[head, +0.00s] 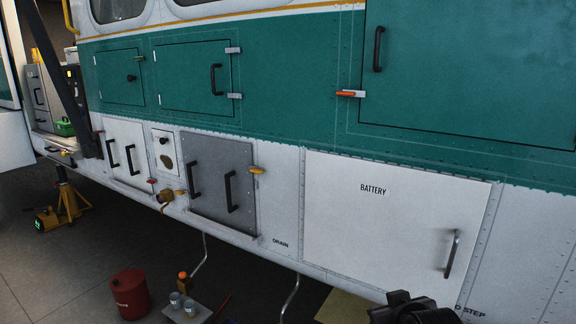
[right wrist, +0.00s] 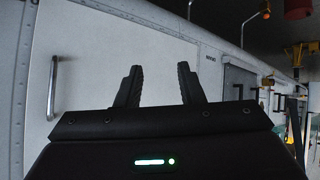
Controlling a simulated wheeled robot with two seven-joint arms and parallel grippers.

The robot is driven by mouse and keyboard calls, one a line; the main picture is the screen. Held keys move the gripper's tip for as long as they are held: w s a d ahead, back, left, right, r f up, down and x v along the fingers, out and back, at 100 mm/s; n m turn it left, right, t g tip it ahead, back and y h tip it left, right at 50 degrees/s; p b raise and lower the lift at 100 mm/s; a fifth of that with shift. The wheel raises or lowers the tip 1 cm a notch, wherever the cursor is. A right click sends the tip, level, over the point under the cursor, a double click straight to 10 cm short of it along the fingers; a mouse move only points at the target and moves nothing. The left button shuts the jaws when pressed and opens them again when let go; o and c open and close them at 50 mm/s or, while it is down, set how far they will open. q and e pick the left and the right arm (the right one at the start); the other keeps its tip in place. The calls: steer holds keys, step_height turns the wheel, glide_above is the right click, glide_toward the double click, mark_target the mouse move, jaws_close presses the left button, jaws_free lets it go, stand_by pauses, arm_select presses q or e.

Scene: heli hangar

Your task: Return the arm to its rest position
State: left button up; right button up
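My right gripper (head: 408,310) shows as a black shape at the bottom right of the head view, low in front of the white battery panel (head: 365,230). In the right wrist view its two black fingers (right wrist: 158,82) stand apart with nothing between them, so it is open and empty. That view is upside down. The battery panel is closed, and its handle (head: 452,254) also shows at the left of the right wrist view (right wrist: 53,88), apart from the fingers. My left gripper is not in view.
The helicopter side has closed green doors (head: 470,70) and a grey panel (head: 218,180) with two handles. A red container (head: 130,293), a tray with cans (head: 187,310) and a yellow jack (head: 66,205) stand on the floor. Thin drain pipes (head: 290,298) hang below the body.

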steer(key=s+f+g, duration=0.3)
steer(key=s+f, duration=0.4)
steer(key=s, duration=0.4)
steer(key=s+f+g, duration=0.4)
steer(key=s+f, duration=0.3)
steer(key=s, duration=0.4)
step_height(320, 180, down, 30)
steer(key=s+r+g, duration=0.1)
steer(key=s, duration=0.1)
steer(key=s+d+f+g, duration=0.1)
steer(key=s+d+f, duration=0.2)
steer(key=s+f, duration=1.6)
steer(key=shift+s+f, duration=0.25)
steer(key=shift+s, duration=0.25)
steer(key=shift+c, duration=0.3)
